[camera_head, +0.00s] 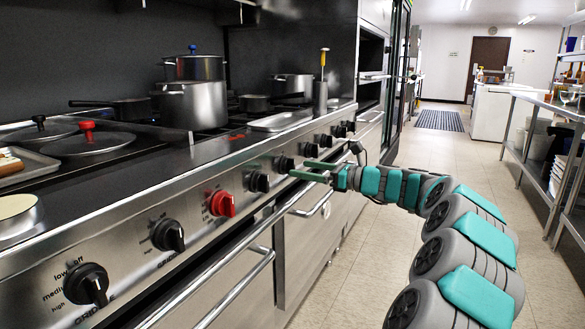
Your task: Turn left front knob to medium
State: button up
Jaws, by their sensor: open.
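A row of control knobs runs along the sloped steel front panel (130,214) of the range. The nearest black knob (86,285) has readable marks for off, low, medium and high; its lower label is partly cut off. Further along are another black knob (168,235), a red knob (222,204), a black knob (259,182) and several smaller ones. I cannot read which is labelled left front. My gripper (298,169) is open, its green fingers pointing left at a black knob (283,164). Whether they touch it is unclear.
Steel oven handles (235,290) project below the panel. A steel shelf table (545,108) stands at right. The tiled aisle (440,150) between is open.

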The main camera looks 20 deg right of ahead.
aim_at(294, 167)
jog(key=shift+x, duration=1.85)
jog(key=c, duration=1.4)
jog(key=shift+o, duration=0.2)
